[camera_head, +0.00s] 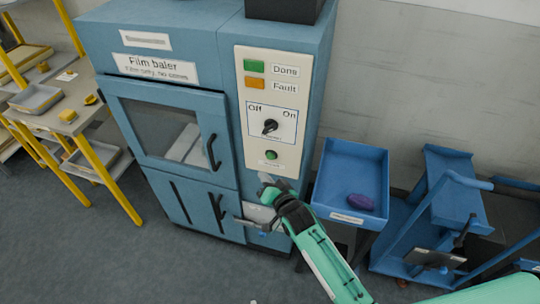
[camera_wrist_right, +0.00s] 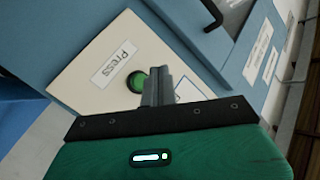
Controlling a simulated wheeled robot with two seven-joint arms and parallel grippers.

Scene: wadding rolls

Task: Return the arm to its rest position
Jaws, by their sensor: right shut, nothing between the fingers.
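My right arm reaches in from the lower right in the head view, in front of the blue film baler (camera_head: 222,62). My right gripper (camera_head: 265,181) is shut and empty, just below the baler's green button (camera_head: 270,155). In the right wrist view its closed fingers (camera_wrist_right: 156,82) show beside the green button (camera_wrist_right: 136,82), partly covering it; I cannot tell whether they touch it. A "Press" label (camera_wrist_right: 118,62) is next to that button. My left gripper does not show.
The baler's window door (camera_head: 128,104) is closed. A dark knob (camera_head: 270,127) sits between "Off" and "On". A blue tray (camera_head: 350,160) holding a purple item (camera_head: 361,202) stands right of the baler, with a blue cart (camera_head: 455,205) beyond. A yellow-legged table (camera_head: 58,118) stands left.

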